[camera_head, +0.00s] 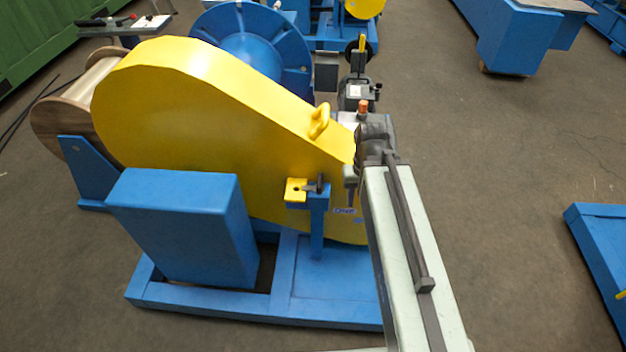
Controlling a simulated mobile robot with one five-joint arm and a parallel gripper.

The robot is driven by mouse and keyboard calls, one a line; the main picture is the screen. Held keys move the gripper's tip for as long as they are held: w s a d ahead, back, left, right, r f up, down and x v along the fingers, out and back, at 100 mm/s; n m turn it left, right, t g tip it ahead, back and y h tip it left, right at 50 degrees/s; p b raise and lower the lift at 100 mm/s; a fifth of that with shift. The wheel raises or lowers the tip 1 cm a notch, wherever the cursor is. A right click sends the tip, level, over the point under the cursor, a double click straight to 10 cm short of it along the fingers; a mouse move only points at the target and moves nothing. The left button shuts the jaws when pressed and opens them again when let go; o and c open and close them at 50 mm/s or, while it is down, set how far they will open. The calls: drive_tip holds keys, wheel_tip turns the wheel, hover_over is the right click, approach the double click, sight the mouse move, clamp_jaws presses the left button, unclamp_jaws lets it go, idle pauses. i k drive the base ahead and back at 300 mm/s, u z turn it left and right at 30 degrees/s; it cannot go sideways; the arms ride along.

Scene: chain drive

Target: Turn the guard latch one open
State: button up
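The guard (215,110) is a large yellow cover over the chain drive, standing on a blue frame. The guard latch (297,190) is a small yellow plate with a dark pin or lever (319,184) at its right. It sits at the top of a blue post against the guard's lower right face. A label reading "ONE" (345,211) is to its right. My arm reaches up from the bottom right. A small grey part at its end, seemingly my gripper (350,178), hangs just right of the latch, apart from it in the picture. Its fingers are mostly hidden by the arm.
A blue box (180,225) stands in front of the guard at the left. A yellow handle (319,122) sticks up from the guard's sloping edge. A wooden spool (60,122) is at the far left. Open floor (500,180) lies to the right.

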sight(319, 188)
drive_tip(key=u, duration=0.05)
drive_tip(key=k, duration=0.8)
drive_tip(key=u, duration=0.1)
drive_tip(key=i, duration=0.55)
drive_tip(key=u, duration=1.65)
drive_tip(key=k, duration=0.75)
drive_tip(key=u, duration=0.4)
drive_tip(key=i, duration=0.5)
drive_tip(key=z, duration=0.05)
